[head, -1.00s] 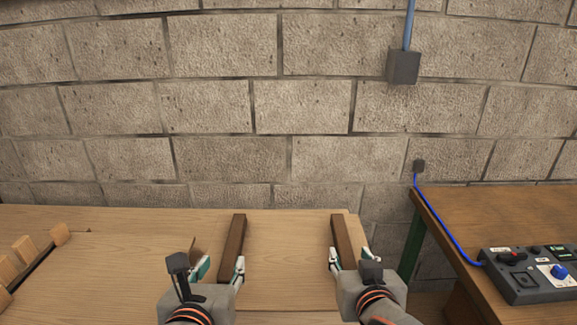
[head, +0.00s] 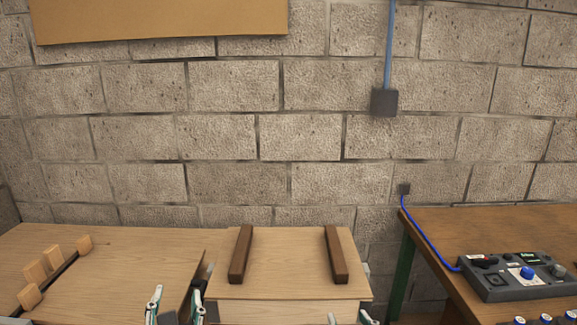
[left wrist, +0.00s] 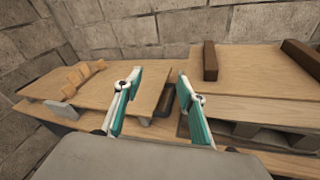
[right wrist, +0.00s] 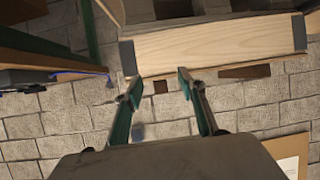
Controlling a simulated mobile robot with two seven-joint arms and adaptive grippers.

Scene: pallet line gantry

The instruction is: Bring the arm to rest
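My left gripper (head: 175,306) shows at the bottom of the head view, with its two fingers apart. In the left wrist view the left gripper (left wrist: 153,106) is open with nothing between its fingers. My right gripper (head: 350,319) shows only its fingertips at the bottom edge of the head view. In the right wrist view the right gripper (right wrist: 158,92) is open and empty. Two dark brown wooden bars (head: 241,254) (head: 336,254) lie apart on a light wooden board (head: 290,262). Both grippers are clear of the bars.
A wooden table (head: 110,265) on the left bears several small wooden blocks (head: 34,273). A brown table (head: 470,230) on the right holds a grey control box (head: 512,278) with a blue cable. A block wall stands behind, with a grey wall box (head: 384,102).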

